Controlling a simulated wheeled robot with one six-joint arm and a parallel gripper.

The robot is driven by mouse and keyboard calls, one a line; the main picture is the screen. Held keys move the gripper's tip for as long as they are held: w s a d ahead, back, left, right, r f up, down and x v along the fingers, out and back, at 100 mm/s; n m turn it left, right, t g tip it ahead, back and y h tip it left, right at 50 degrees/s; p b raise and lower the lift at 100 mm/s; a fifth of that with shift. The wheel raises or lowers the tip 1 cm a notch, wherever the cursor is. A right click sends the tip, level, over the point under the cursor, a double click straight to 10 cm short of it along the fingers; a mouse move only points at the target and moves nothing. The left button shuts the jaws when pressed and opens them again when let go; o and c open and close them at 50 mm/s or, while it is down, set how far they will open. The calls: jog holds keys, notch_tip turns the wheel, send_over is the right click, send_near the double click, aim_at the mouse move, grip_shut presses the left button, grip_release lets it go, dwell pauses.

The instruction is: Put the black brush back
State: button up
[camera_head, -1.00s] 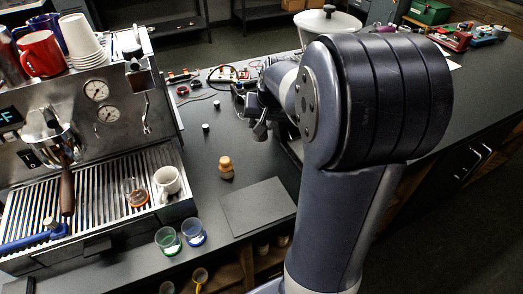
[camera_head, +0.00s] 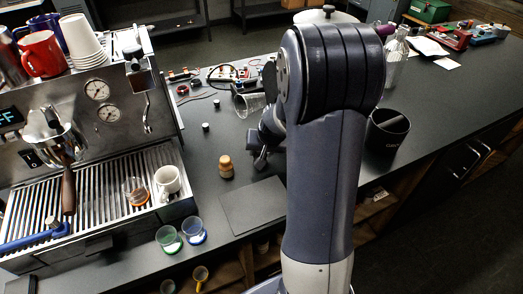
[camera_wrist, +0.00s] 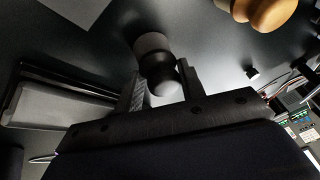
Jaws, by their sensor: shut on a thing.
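In the wrist view my gripper (camera_wrist: 162,80) is shut on the black brush (camera_wrist: 158,66), with a rounded black knob between the fingers and a short grey cylindrical end beyond them. In the head view my gripper (camera_head: 261,152) is low over the counter, to the right of a small tan wooden-topped piece (camera_head: 226,166), and partly hidden by my arm. I cannot tell from these views whether the brush touches the counter.
The espresso machine (camera_head: 95,125) stands at the left, with a white cup (camera_head: 168,182) on its drip tray. A dark flat mat (camera_head: 252,207) lies at the front edge. A black round bin (camera_head: 388,130) and a clear bottle (camera_head: 397,62) stand right of my arm.

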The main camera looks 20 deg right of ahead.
jog(key=shift+f, duration=0.1)
jog(key=o, duration=1)
jog(key=shift+c, duration=0.2)
jog(key=shift+r, duration=0.25)
jog(key=b+v, duration=0.1)
jog(key=v, duration=1.1)
jog(key=shift+w+f, duration=0.1)
jog(key=shift+f, duration=0.15)
